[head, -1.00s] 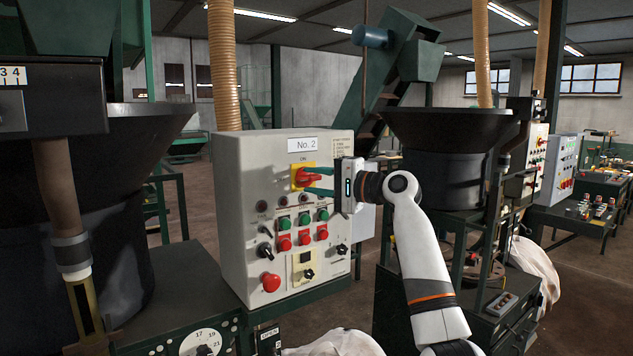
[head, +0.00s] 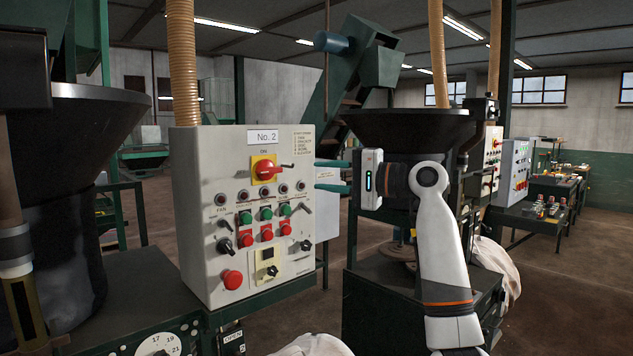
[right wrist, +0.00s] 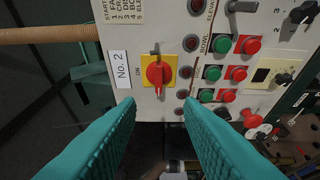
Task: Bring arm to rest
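My right gripper (head: 319,175) has two teal fingers spread apart with nothing between them. In the head view it is to the right of the grey No. 2 control panel (head: 215,245), at about the height of the red rotary switch (head: 265,170) on its yellow plate. In the right wrist view the open fingers (right wrist: 159,106) point toward the panel, with the red switch (right wrist: 159,73) beyond them and clear space between. My right arm reaches up from the lower right. My left gripper is in neither view.
Green and red buttons, a black selector and a red mushroom button (head: 232,280) cover the panel. A black hopper machine (head: 405,128) stands behind my right arm. A dark hopper (head: 70,130) is at the left. Open floor (head: 575,275) shows at the right.

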